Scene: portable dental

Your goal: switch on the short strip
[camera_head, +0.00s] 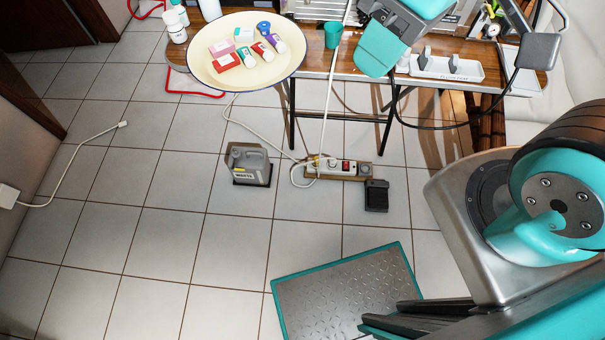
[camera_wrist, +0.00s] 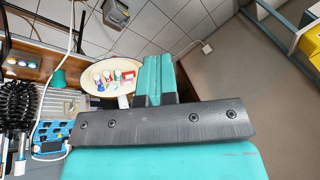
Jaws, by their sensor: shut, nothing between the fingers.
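A short white power strip (camera_head: 338,168) lies on a brown board on the floor, below the table's front edge. A red rocker switch (camera_head: 346,166) shows on its top; I cannot tell whether it is on or off. A plug and pale cables sit at its left end. My gripper (camera_wrist: 158,57) shows in the wrist view as two teal fingers side by side, shut and empty. In that view the fingers overlap the edge of the round tray, and the strip cannot be made out. My arm fills the right of the head view, well apart from the strip.
A grey jug (camera_head: 248,163) stands left of the strip, and a black pedal-like block (camera_head: 376,195) sits at its lower right. A teal-edged metal plate (camera_head: 340,285) lies in front. The table (camera_head: 310,62) bears a cream tray (camera_head: 208,77).

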